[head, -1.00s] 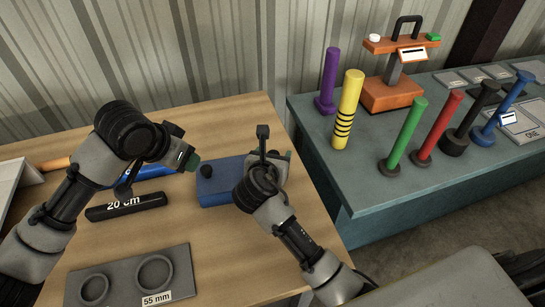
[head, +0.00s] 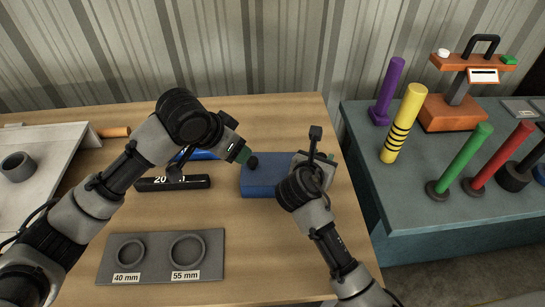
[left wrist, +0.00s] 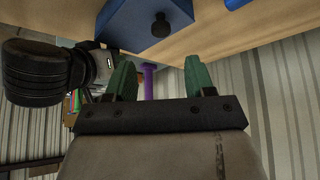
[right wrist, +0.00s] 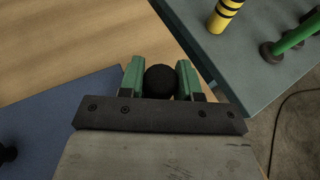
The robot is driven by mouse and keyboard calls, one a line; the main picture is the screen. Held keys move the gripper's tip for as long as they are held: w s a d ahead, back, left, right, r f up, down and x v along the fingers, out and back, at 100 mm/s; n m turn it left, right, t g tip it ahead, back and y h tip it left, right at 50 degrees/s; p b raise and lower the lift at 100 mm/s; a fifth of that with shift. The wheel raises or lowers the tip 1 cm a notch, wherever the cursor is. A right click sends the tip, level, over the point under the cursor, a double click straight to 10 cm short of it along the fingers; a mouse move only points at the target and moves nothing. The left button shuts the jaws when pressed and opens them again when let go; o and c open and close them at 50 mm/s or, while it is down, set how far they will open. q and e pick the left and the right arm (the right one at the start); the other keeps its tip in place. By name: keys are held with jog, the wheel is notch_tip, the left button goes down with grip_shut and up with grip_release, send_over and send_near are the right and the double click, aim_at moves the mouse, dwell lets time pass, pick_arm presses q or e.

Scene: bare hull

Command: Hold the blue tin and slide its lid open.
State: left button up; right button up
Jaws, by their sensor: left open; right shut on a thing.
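The blue tin (head: 262,182) lies on the wooden table, with a black knob (head: 252,162) on its top near the left end. My left gripper (head: 243,153) is open and empty beside that knob. In the left wrist view the tin (left wrist: 125,20) and its knob (left wrist: 161,25) show beyond the spread green fingers. My right gripper (right wrist: 160,80) is shut on a black round knob (right wrist: 160,82) at the tin's right end. How this knob joins the tin is hidden. In the head view my right gripper covers the tin's right end.
A black bar labelled 20 cm (head: 172,184) lies left of the tin. A grey plate (head: 140,262) with 40 mm and 55 mm rings is in front. A teal table (head: 405,235) at right holds colored posts and an orange device (head: 450,113). Bare wood lies before the tin.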

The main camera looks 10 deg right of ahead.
aim_at(251, 160)
pick_arm(q)
jog(key=s+a+f+t+h, duration=0.4)
jog(key=a+h, duration=0.1)
jog(key=h, duration=0.1)
jog(key=shift+m, duration=0.4)
jog(key=x, duration=1.1)
jog(key=shift+w+d, duration=0.15)
jog(key=shift+w, duration=0.4)
